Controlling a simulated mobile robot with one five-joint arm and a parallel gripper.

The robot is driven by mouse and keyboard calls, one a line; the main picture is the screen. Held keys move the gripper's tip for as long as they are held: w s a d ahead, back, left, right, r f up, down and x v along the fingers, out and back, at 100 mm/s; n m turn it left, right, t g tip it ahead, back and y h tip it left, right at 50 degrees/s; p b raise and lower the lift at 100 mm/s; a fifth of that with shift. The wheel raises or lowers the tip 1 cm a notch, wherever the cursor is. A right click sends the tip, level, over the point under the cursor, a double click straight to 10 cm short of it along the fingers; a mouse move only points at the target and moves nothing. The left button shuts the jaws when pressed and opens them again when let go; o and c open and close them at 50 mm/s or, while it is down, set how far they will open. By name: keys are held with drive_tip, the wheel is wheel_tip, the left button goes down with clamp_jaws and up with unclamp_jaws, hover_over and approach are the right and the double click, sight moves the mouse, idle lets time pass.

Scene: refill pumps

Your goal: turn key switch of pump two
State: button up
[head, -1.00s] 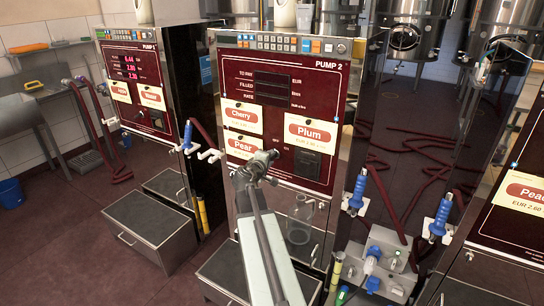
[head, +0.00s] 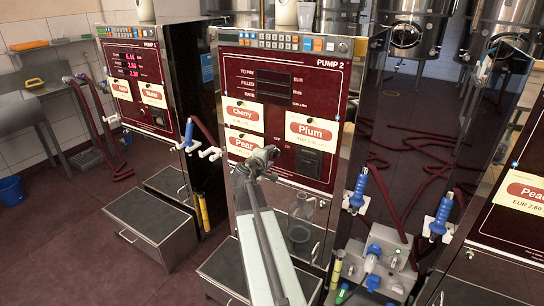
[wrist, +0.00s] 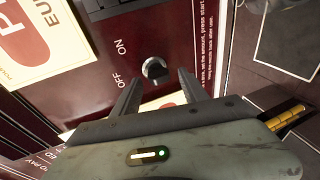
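Pump two (head: 285,105) is a dark red panel with Cherry, Pear and Plum labels and dark, unlit display rows. My gripper (wrist: 157,88) is open, with one finger on each side of the switch in that view. I cannot tell whether either finger touches it. In the head view my gripper (head: 262,160) is in front of the panel's lower middle and hides the switch.
Pump one (head: 137,80) stands to the left with lit red digits. A glass jug (head: 300,222) stands below pump two's panel. Blue nozzles (head: 358,190) hang at the right side, near a grey box with blue plugs (head: 372,257).

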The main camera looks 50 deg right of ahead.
drive_tip(key=shift+s, duration=0.1)
drive_tip(key=p+v, duration=0.2)
drive_tip(key=v, duration=0.5)
drive_tip(key=shift+a, duration=0.35)
drive_tip(key=shift+s, duration=0.1)
